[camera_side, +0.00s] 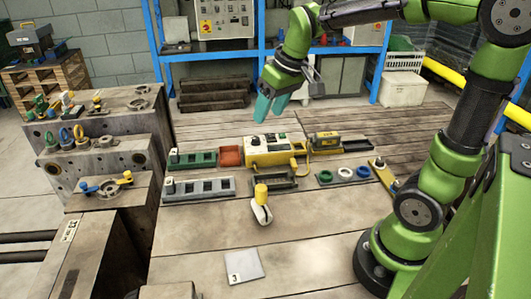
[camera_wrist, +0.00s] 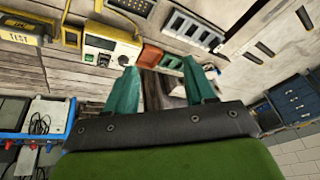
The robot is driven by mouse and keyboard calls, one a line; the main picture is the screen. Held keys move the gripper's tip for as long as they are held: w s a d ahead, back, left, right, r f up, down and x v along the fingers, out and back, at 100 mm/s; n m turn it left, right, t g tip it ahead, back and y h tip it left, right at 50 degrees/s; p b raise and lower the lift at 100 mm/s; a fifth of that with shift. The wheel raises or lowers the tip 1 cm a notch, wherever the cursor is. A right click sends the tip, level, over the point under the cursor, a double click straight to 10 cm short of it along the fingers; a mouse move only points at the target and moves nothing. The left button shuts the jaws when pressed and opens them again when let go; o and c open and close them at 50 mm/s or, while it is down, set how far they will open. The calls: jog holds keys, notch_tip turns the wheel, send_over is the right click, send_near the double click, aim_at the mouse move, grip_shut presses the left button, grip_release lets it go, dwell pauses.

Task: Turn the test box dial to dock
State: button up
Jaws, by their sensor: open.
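A yellow-edged box with a white top (camera_side: 268,143) stands mid-table and carries a small display and a few dark controls. In the wrist view its white face (camera_wrist: 108,44) shows the display, a green button and a dark round knob (camera_wrist: 123,60), probably the dial. Its setting is too small to read. My gripper (camera_side: 271,119) has teal fingers, open and empty, above and behind the box. In the wrist view the gripper (camera_wrist: 161,65) spreads its fingers with nothing between them and apart from the box. A yellow block (camera_wrist: 18,36) reads TEST.
A red tray (camera_side: 230,156) and a green slotted rack (camera_side: 192,159) sit left of the box. A grey slotted rack (camera_side: 198,189) lies in front. A yellow-topped piece (camera_side: 261,204) stands in front. The foreground table is mostly clear.

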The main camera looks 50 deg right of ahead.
aim_at(255, 138)
jog(key=w+d+f+n+g, duration=0.2)
jog(key=w+d+n+g, duration=0.2)
jog(key=w+d+n, duration=1.15)
jog(key=a+f, duration=0.1)
jog(key=f, duration=0.4)
jog(key=s+a+f+n, duration=0.1)
jog(key=f, duration=0.4)
jog(key=a+f+n, duration=0.1)
jog(key=a+f, duration=0.1)
jog(key=f, duration=0.4)
jog(key=shift+s+h, duration=0.4)
grip_shut()
